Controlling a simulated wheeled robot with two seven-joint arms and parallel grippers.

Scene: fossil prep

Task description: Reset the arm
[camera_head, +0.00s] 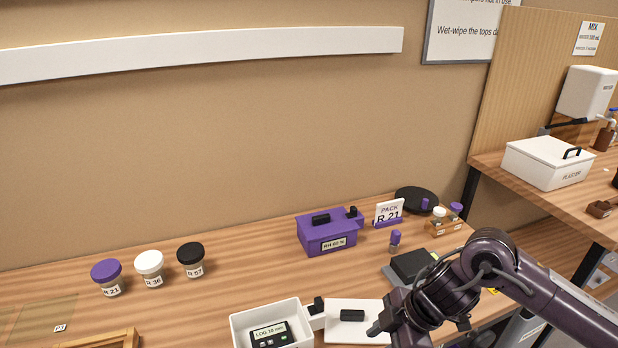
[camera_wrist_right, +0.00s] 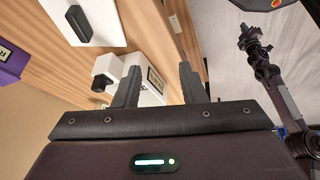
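The right arm enters the head view from the right, its wrist (camera_head: 430,305) over the front of the bench; its fingertips are not clearly visible there. In the right wrist view my right gripper (camera_wrist_right: 160,82) has its two dark fingers apart, with nothing held between them. Beyond the fingers are the bench and a white container with a labelled display. My left gripper is not in the head view.
An open white box (camera_head: 236,328) holds a logger (camera_head: 268,335), beside a white lid (camera_head: 375,310). Near the wrist stand a dark box (camera_head: 411,264), a purple box (camera_head: 328,234) and a sign (camera_head: 389,213). Jars (camera_head: 149,268) stand left. A white bin (camera_head: 540,165) sits on the right table.

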